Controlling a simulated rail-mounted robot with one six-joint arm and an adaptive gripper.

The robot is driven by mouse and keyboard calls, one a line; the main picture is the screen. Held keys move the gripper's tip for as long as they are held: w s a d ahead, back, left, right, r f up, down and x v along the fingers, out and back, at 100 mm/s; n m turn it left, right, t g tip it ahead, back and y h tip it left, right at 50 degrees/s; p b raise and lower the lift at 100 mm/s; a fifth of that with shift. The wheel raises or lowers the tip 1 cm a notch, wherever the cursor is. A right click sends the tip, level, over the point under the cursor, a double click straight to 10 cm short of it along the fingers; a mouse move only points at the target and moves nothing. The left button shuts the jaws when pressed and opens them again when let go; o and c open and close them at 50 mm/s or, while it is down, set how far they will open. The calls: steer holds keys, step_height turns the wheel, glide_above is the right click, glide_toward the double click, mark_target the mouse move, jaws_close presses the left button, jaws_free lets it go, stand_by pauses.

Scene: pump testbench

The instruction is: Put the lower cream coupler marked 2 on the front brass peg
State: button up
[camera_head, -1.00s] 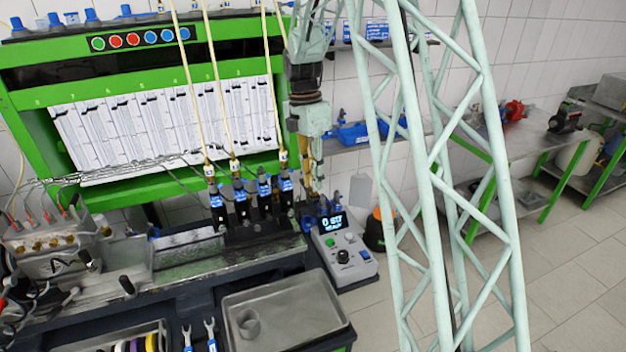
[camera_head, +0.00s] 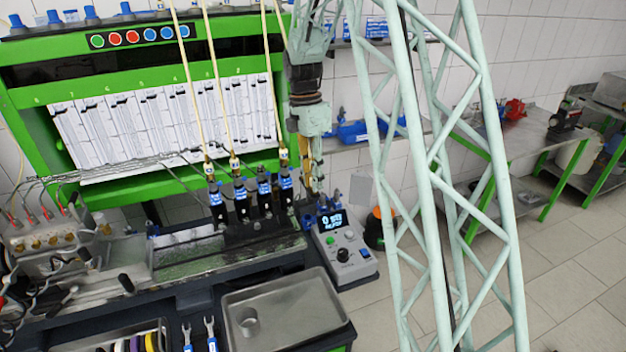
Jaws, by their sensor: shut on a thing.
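My gripper (camera_head: 314,172) points down at the right end of the bench, right of the row of black injectors. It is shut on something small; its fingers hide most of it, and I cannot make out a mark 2. A cream hose (camera_head: 281,22) runs down behind my arm. Cream hoses end in pale couplers over the injectors, at the left (camera_head: 208,168), the middle (camera_head: 234,163) and the right (camera_head: 283,155). Their marks are too small to read. Brass fittings (camera_head: 53,242) show on the metal block at left; I cannot tell which is the front brass peg.
Black injectors with blue labels (camera_head: 241,200) stand close together left of my gripper. A grey control box (camera_head: 345,250) with a lit display stands below right. A metal tray (camera_head: 300,315) lies in front. A blue bin (camera_head: 352,133) is on the wall shelf.

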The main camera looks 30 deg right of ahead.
steer(key=shift+f, duration=0.1)
steer(key=o, duration=0.6)
steer(key=shift+w+r+p, duration=0.3)
steer(key=shift+r+p, duration=0.85)
steer(key=shift+r, duration=0.65)
steer(key=shift+w+r+p, duration=0.3)
steer(key=shift+r+p, duration=0.8)
steer(key=shift+r, duration=0.75)
steer(key=shift+w+r+p, duration=0.3)
steer(key=shift+r+p, duration=0.85)
steer(key=shift+r, duration=0.65)
steer(key=shift+a, duration=0.1)
